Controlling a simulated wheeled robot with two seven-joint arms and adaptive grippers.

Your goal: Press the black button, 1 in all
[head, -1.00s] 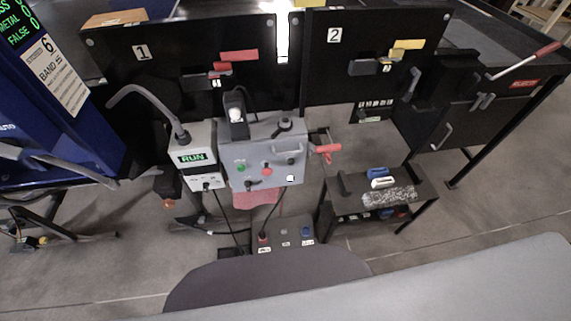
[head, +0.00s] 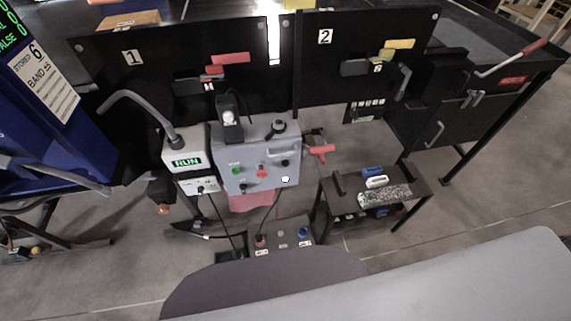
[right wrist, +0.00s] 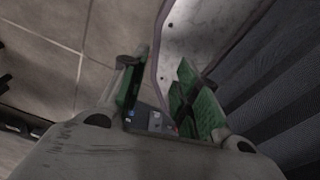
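A grey control box (head: 228,153) stands in the middle of the head view. Its face carries a green button (head: 236,171), a red button (head: 262,173), a small black round control (head: 285,162) and a black control (head: 243,187) low on the left. I cannot tell from this size which black part is a button. My right gripper (right wrist: 158,78) shows in the right wrist view with its green-padded fingers apart and nothing held between them. Neither gripper shows in the head view.
A RUN display box (head: 187,162) with a bent grey tube adjoins the control box's left. A floor box (head: 283,236) with red and blue buttons sits below. A small black bench (head: 392,197) stands right. Black panels marked 1 and 2 stand behind.

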